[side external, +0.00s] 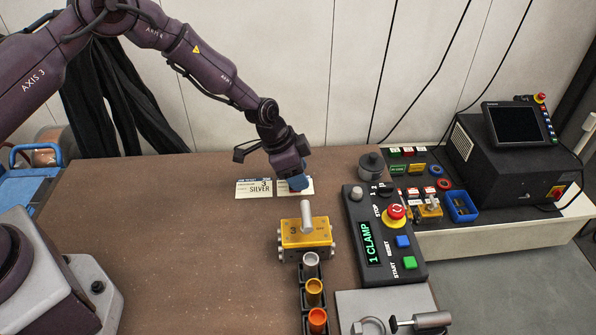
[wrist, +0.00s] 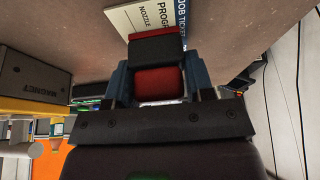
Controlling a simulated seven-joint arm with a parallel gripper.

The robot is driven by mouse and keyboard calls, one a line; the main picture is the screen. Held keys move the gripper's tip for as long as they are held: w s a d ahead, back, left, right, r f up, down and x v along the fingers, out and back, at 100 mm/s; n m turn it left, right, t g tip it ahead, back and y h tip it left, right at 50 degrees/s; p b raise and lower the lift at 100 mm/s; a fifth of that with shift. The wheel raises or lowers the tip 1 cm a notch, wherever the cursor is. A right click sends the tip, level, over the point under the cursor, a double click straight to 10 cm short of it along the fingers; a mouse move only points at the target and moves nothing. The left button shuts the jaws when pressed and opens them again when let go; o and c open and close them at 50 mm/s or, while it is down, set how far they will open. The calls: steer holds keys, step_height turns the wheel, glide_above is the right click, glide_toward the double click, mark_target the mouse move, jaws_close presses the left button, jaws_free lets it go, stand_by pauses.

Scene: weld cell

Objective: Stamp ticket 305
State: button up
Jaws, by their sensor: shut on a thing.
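My gripper (side external: 297,184) is shut on a red and black block, seemingly a stamp (wrist: 157,83), which shows between the blue fingers in the wrist view. In the side view the block is hidden by the fingers. The gripper is low over the right-hand job ticket (side external: 306,190) and covers part of it. I cannot tell whether the block touches it. A second ticket (side external: 254,190), reading SILVER, lies just to the left. In the wrist view a ticket (wrist: 128,20) lies beyond the block, partly covered by it. No number 305 is readable.
A yellow block marked 3 (side external: 292,235) with a grey post stands in front of the tickets. A black rack with coloured cups (side external: 313,290) is nearer. A control box (side external: 376,260) reading 1 CLAMP and a dark pot (side external: 371,165) are right. The brown table (side external: 170,240) is clear on the left.

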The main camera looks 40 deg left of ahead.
steer(key=shift+r, duration=3.45)
steer(key=shift+r, duration=0.1)
